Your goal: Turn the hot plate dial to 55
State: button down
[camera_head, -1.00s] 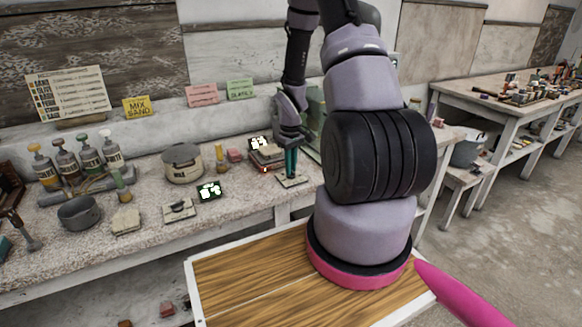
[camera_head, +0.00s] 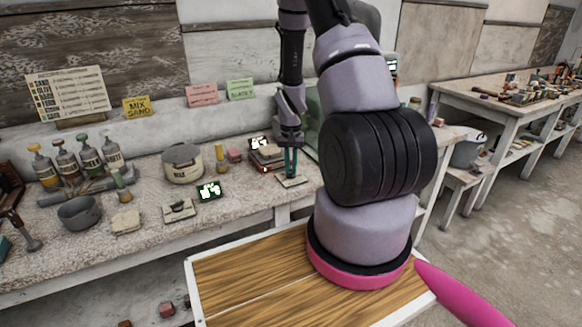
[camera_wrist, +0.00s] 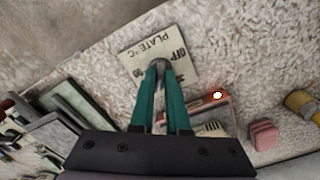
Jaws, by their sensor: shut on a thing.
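The dial plate (camera_wrist: 180,55) is a pale square panel with the printed words "PLATE °C" and "OFF" and partly covered numbers. In the wrist view, the small grey dial knob (camera_wrist: 160,66) sits on it between the teal fingertips of my gripper (camera_wrist: 160,72). The gripper is shut on the knob. My fingers hide part of the scale, and I cannot read the knob's setting. In the head view, the dial plate (camera_head: 292,182) lies at the bench's front edge, with my gripper (camera_head: 290,174) pointing down onto it.
A pot (camera_head: 183,164) and a pink block (camera_wrist: 263,135) are nearby.

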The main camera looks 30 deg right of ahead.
aim_at(291, 170)
jog(key=shift+m, duration=0.3)
dwell(0.4)
jog(key=c, duration=0.9)
grip_release()
notch_tip(291, 170, up, 11)
jog(key=shift+f, duration=0.1)
